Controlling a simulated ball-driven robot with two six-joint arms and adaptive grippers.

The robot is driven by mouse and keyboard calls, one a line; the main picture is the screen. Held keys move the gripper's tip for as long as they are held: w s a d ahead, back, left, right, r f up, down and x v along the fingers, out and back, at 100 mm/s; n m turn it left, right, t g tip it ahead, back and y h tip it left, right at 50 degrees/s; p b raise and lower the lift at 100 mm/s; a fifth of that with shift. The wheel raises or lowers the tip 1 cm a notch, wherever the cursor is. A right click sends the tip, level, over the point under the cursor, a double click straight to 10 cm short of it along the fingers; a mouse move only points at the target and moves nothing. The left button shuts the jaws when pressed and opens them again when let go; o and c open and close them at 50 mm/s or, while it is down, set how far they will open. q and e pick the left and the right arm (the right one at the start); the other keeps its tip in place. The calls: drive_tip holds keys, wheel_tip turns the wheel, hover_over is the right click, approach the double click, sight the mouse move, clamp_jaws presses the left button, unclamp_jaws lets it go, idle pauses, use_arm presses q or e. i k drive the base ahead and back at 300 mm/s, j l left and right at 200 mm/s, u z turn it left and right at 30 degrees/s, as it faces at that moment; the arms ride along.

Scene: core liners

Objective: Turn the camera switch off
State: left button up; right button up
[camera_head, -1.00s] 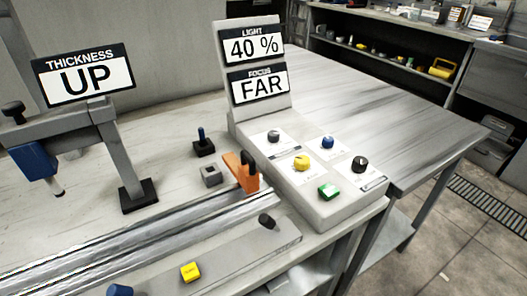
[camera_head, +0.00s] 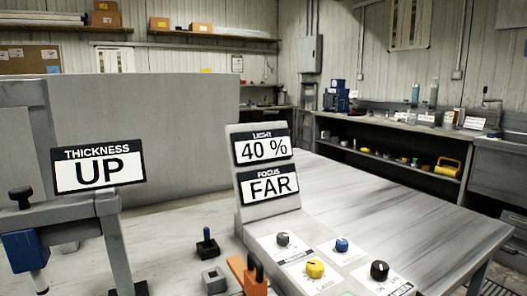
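A sloped control console stands on the table, with an upright panel showing LIGHT 40 % (camera_head: 262,146) and FOCUS FAR (camera_head: 268,186). The console's front part is cut off by the bottom edge. Neither of my grippers is in view.
A stand with a THICKNESS UP sign (camera_head: 97,167) is at the left. A small joystick (camera_head: 207,243), a grey block (camera_head: 214,279) and an orange piece (camera_head: 246,275) sit left of the console. The table right of the console is bare. Shelves (camera_head: 400,160) stand behind.

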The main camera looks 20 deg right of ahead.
sight(380, 270)
drive_tip(key=z, duration=1.5)
